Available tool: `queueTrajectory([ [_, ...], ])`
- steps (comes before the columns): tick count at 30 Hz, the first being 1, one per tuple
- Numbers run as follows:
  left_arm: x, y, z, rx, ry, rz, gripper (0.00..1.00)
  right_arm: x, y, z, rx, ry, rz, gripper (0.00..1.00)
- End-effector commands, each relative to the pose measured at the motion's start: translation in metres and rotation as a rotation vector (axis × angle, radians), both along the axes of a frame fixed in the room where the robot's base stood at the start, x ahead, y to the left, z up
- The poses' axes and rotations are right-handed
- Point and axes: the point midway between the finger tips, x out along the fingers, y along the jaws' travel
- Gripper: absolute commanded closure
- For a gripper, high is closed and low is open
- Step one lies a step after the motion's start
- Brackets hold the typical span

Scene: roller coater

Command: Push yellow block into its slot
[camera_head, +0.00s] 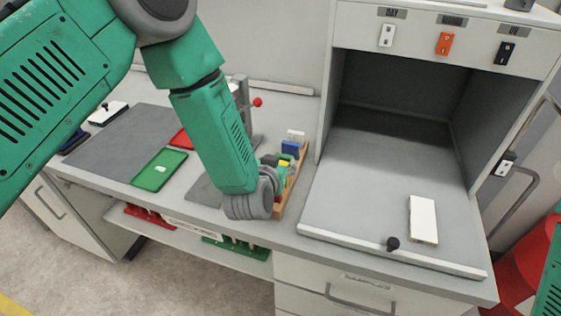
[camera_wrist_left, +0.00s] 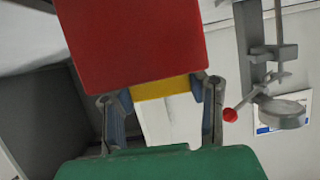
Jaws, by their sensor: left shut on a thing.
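My left gripper (camera_head: 268,180) points away from the head camera at the wooden block holder (camera_head: 291,190) and partly hides it. In the left wrist view its two fingers (camera_wrist_left: 160,112) stand on either side of a yellow block (camera_wrist_left: 162,88) and close on it. A large red surface (camera_wrist_left: 130,40) hides the block's upper part in the wrist view. How deep the block sits in its slot cannot be seen. My right gripper is not in view.
Blue (camera_head: 291,147) and white (camera_head: 296,135) blocks stand farther back in the holder. A clamp stand with a red knob (camera_head: 257,102) is behind my arm. A green tray (camera_head: 160,170) lies to the left. The open hood (camera_head: 380,180) holds a white slab (camera_head: 423,219).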

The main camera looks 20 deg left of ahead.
Motion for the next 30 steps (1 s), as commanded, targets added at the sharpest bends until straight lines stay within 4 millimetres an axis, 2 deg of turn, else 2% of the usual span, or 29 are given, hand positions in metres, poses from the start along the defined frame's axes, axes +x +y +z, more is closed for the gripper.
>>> queueTrajectory([
  [29,0.0,0.0,-0.025,0.0,-0.001,0.0,1.0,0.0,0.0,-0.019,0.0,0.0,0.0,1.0],
  [30,0.0,0.0,-0.024,0.0,-0.001,0.0,0.5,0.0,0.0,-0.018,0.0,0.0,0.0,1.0],
])
